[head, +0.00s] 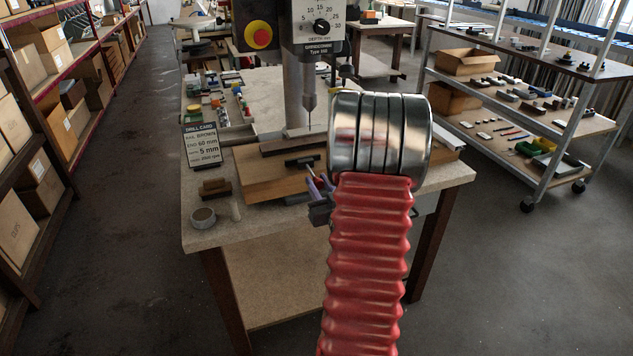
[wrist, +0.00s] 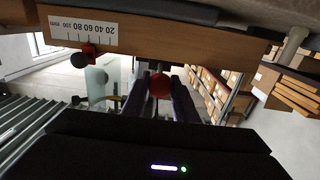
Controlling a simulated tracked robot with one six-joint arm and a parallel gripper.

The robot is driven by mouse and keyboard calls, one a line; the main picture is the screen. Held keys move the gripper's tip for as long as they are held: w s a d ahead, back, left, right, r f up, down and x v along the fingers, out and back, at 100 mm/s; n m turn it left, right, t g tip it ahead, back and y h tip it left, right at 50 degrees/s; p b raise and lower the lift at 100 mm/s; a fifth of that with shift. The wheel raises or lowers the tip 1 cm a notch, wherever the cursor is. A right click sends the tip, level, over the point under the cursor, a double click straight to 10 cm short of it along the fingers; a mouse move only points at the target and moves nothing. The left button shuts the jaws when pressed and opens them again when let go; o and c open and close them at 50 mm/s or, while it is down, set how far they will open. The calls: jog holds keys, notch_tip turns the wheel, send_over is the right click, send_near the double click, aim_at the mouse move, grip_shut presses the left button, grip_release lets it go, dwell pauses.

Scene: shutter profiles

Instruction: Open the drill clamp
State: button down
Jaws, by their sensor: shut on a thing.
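The drill clamp's red ball knob (wrist: 160,84) shows in the middle of the wrist view, just below the wooden fence. My gripper (wrist: 159,98) has its purple fingers on both sides of the knob and is shut on it. In the head view my gripper (head: 318,187) is at the front edge of the drill table, partly hidden by my arm. A dark clamp bar (head: 302,162) lies on the wooden board there. The knob cannot be made out in the head view. Whether the clamp is tight cannot be told.
The drill press (head: 318,40) stands behind the wooden board (head: 262,172), its bit above it. A drill card (head: 204,147) and a tape roll (head: 203,217) are at the left. The wrist view shows a scale (wrist: 83,29) and a small red stop (wrist: 90,52).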

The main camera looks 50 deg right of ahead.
jog(key=shift+s+a, duration=0.15)
jog(key=shift+a, duration=0.3)
jog(key=shift+s+f, duration=0.15)
jog(key=shift+s, duration=0.2)
jog(key=c, duration=1.4)
grip_release()
jog(key=shift+c, duration=0.2)
